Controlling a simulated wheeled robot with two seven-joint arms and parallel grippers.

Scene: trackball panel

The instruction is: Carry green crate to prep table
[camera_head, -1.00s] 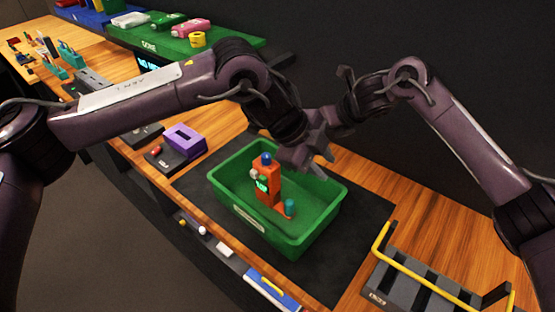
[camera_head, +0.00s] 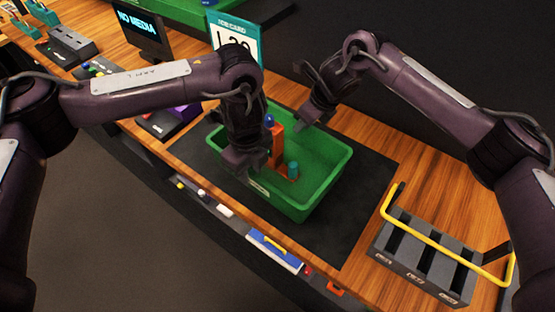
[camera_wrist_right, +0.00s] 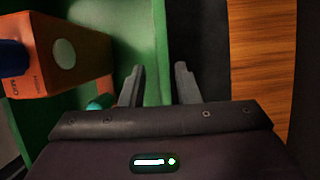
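The green crate (camera_head: 328,186) sits on a black mat on the wooden counter. In it stand an orange device (camera_head: 278,146) with a blue top and a small teal cylinder (camera_head: 293,170). My left gripper (camera_head: 240,168) is at the crate's near-left wall, pointing down; its finger gap is unclear. My right gripper (camera_head: 316,112) is at the crate's far wall. In the right wrist view its fingers (camera_wrist_right: 160,86) are apart, with the crate's rim (camera_wrist_right: 162,45) seen between them. The orange device also shows there (camera_wrist_right: 62,55). I cannot tell which surface is the prep table.
A dark rack (camera_head: 425,262) with a yellow bar stands at the right. A white and teal sign (camera_head: 233,35) and a screen reading NO MEDIA (camera_head: 140,30) stand behind. A purple block (camera_head: 186,112) lies left of the crate. The dark floor is clear in front.

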